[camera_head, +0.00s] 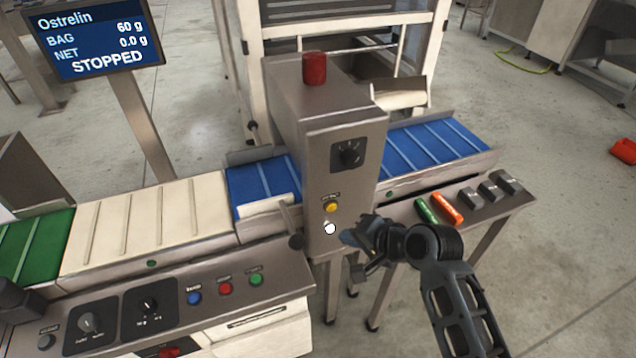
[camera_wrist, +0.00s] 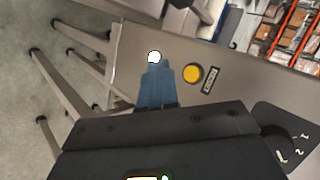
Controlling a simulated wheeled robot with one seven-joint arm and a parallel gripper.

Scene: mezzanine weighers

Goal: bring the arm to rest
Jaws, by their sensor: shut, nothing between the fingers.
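My gripper (camera_head: 352,240) is in front of the lower face of the grey metal box (camera_head: 325,120) that spans the conveyor. Its fingers are shut with nothing between them. The fingertips are close to a white round button or lamp (camera_head: 330,228), below a yellow button (camera_head: 331,207). In the wrist view my shut blue fingers (camera_wrist: 157,75) point at the white round spot (camera_wrist: 154,57), with the yellow button (camera_wrist: 193,73) to their right. I cannot tell whether the fingertips touch the panel.
A red lamp (camera_head: 315,68) tops the box. Blue belts (camera_head: 430,146) run through it. Green and orange sticks (camera_head: 446,207) and metal blocks (camera_head: 492,189) lie on the right-hand shelf. A control panel (camera_head: 190,300) is at front left. A display (camera_head: 95,38) reads STOPPED.

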